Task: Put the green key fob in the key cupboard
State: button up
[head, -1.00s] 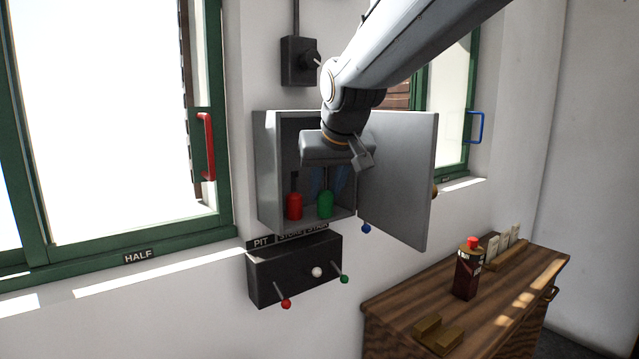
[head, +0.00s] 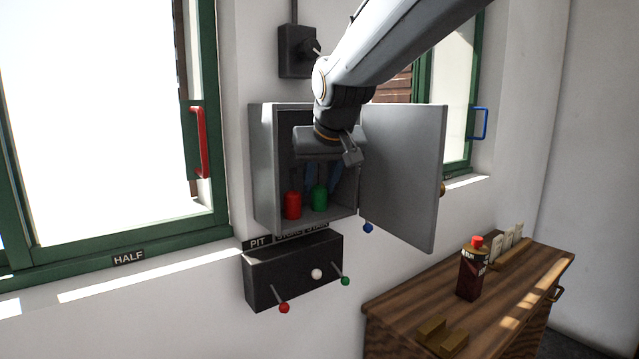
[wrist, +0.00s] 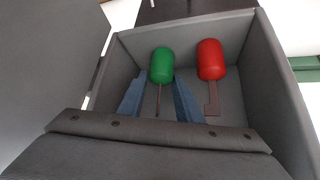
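The green key fob (head: 319,198) is inside the open grey key cupboard (head: 265,170), to the right of a red fob (head: 293,205). Its thin key part points up. In the wrist view the green fob (wrist: 162,65) lies between the blue fingers of my gripper (wrist: 158,90). The fingers are spread, with a clear gap on the fob's left; the right finger is close to it, and I cannot tell if it touches. In the head view my gripper (head: 322,176) reaches into the cupboard, its fingers partly hidden in shadow. What supports the fob is hidden.
The cupboard door (head: 404,178) stands open on the right, close to my wrist. A dark box with coloured knobs (head: 295,270) is below. A wooden cabinet (head: 400,303) with a dark bottle (head: 471,272) stands at the lower right. A black switch box (head: 297,50) is above.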

jog(key=shift+o, duration=1.4)
jog(key=shift+r, duration=0.1)
jog(key=shift+s+r, duration=0.1)
jog(key=shift+r, duration=0.15)
jog(key=b+v, duration=0.3)
jog(key=v, duration=0.8)
jog(key=shift+s+r, duration=0.15)
jog(key=shift+s, duration=0.05)
jog(key=shift+s, duration=0.1)
